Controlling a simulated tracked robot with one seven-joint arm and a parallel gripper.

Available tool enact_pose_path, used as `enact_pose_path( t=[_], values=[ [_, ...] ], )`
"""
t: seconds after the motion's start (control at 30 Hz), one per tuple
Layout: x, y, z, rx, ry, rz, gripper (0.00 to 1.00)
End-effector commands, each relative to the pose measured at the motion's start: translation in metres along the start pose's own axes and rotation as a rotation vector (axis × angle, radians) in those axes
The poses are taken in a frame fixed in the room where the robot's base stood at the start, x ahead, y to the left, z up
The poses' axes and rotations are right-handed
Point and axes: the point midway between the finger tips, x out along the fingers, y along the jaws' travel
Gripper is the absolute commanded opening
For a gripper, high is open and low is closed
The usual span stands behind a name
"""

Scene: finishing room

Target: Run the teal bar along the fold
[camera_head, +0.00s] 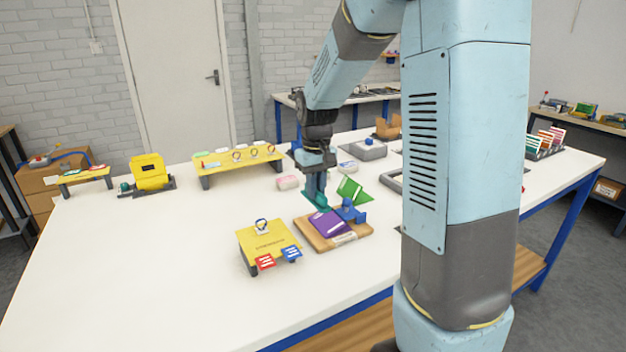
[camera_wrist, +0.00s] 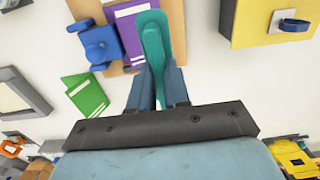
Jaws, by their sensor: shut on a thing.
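My gripper (camera_head: 317,190) is shut on the teal bar (camera_head: 321,207), a long rounded piece; the wrist view shows the bar (camera_wrist: 154,40) pointing away between my fingers (camera_wrist: 156,84). The purple folded card (camera_head: 329,224) lies on a wooden board (camera_head: 350,236). The bar is at the card's back edge in the head view and overlaps the card (camera_wrist: 128,28) in the wrist view. I cannot tell whether they touch. A blue clamp-like block (camera_head: 349,211) stands on the board beside the card. My gripper and the bar hide part of the board.
A green folded card (camera_head: 354,191) stands tilted behind the board. A yellow stand (camera_head: 268,241) with red and blue tags is at its front left. A longer yellow rack (camera_head: 237,161) stands farther back. The white table (camera_head: 130,270) is clear at front left.

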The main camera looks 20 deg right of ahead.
Motion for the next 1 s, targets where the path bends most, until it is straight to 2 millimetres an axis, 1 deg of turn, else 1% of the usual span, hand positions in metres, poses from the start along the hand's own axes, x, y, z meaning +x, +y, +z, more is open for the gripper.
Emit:
enact_pose_path(
  t=[0.17, 0.63, 0.8, 1.0],
  values=[
    [0.005, 0.004, 0.001, 0.007, -0.001, 0.000, 0.00],
    [0.042, 0.004, 0.001, 0.008, -0.002, -0.001, 0.00],
    [0.049, 0.004, 0.001, 0.008, 0.000, 0.000, 0.00],
    [0.050, 0.004, 0.001, 0.007, 0.000, 0.000, 0.00]
  ],
)
